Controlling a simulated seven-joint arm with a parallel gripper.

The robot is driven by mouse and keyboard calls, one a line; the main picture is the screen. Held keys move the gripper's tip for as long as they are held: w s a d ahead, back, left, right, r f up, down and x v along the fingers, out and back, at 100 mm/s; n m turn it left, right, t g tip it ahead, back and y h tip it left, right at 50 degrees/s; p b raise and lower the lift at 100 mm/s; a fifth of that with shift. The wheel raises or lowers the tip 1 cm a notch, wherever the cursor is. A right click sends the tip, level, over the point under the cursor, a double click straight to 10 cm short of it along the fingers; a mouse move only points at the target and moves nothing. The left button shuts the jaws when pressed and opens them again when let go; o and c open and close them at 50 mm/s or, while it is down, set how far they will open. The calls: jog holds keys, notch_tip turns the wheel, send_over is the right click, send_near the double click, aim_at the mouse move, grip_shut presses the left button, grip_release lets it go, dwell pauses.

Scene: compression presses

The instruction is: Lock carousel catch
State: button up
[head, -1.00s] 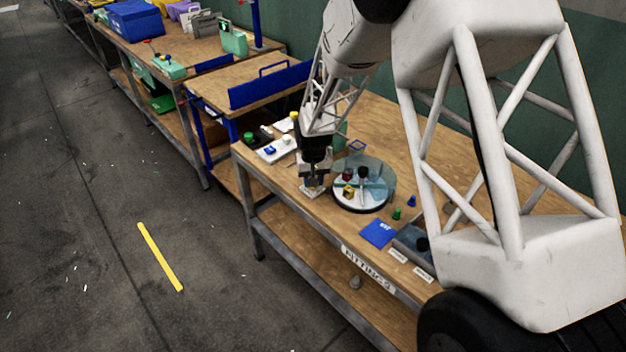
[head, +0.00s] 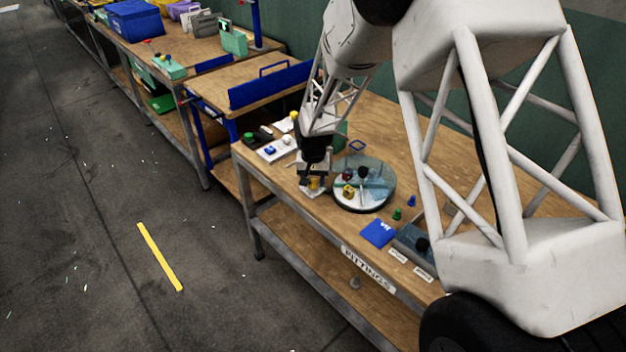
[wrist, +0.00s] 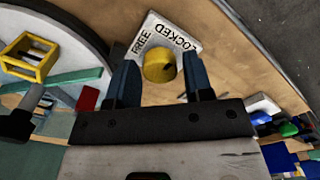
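The carousel catch is a yellow round knob (wrist: 158,66) on a white plate (wrist: 158,27) marked FREE at left and LOCKED at right in the wrist view. I cannot tell which word the knob points to. My gripper (wrist: 161,62) is open, with its two blue fingers on either side of the knob and visible gaps to both. In the head view, my gripper (head: 313,170) is just above the yellow knob (head: 314,183). The round carousel (head: 350,206) stands right beside it, and its pale rim (wrist: 97,25) shows at left in the wrist view.
The carousel carries a yellow open cube (wrist: 28,57), a red block (wrist: 87,98) and teal bars. A white box with a blue button (head: 271,150) lies left of my gripper. A blue card (head: 378,233) and green peg (head: 397,214) lie to the right. The bench's front edge is close.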

aim_at(313, 181)
jog(key=shift+o, duration=0.9)
jog(key=shift+r, duration=3.9)
jog(key=shift+d+r, duration=0.1)
